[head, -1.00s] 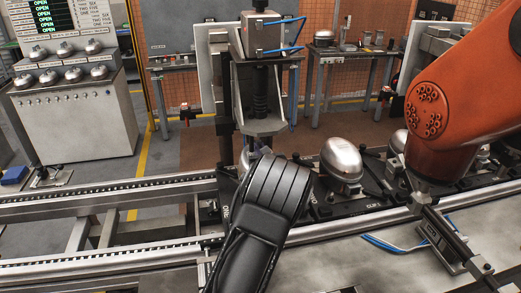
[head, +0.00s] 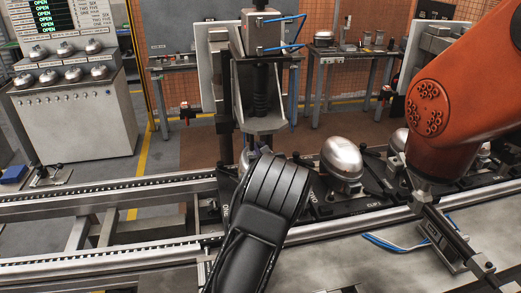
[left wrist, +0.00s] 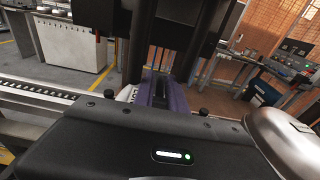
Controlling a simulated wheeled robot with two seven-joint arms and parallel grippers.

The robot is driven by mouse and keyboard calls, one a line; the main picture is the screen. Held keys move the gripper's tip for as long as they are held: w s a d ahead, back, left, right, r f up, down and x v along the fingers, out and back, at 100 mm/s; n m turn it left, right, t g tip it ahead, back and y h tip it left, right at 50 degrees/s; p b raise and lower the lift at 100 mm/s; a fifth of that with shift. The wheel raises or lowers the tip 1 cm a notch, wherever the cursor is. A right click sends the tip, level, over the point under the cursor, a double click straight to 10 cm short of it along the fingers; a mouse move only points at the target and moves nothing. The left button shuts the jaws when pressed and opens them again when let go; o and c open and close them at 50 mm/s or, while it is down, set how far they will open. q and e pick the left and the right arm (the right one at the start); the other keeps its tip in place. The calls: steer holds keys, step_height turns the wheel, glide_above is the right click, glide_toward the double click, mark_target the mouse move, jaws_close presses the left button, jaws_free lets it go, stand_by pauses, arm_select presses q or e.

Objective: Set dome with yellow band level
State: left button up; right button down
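A silver dome (head: 341,160) sits on a dark pallet fixture on the line, just right of my left gripper; a dome also shows at the right edge of the left wrist view (left wrist: 285,132). I see no yellow band on any dome. Part of another rounded metal shape (head: 246,157) shows behind my left gripper, mostly hidden. My left gripper (left wrist: 160,92) reaches in under the press column; in the head view its black body hides its fingertips. In the wrist view its purplish fingers show small and dark, and what lies between them is unclear. My right gripper is not in view.
A press (head: 263,90) stands just beyond my left gripper. A large orange arm (head: 440,110) crosses the right side over the pallets. Another dome (head: 398,139) sits beside it. Rails (head: 110,200) run along the front. A rack of domes (head: 75,105) stands at the left.

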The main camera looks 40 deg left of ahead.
arm_select(q)
steer(key=shift+o, duration=0.9)
steer(key=shift+f, duration=0.1)
steer(key=shift+s+d+f, duration=0.15)
steer(key=shift+s+d, duration=0.05)
steer(key=shift+d, duration=0.3)
steer(key=v, duration=0.2)
steer(key=b+v, duration=0.1)
steer(key=v, duration=0.4)
steer(key=shift+a+r+b, duration=0.15)
steer(key=shift+r+b, duration=0.15)
steer(key=shift+b, duration=0.1)
steer(key=shift+f, duration=0.15)
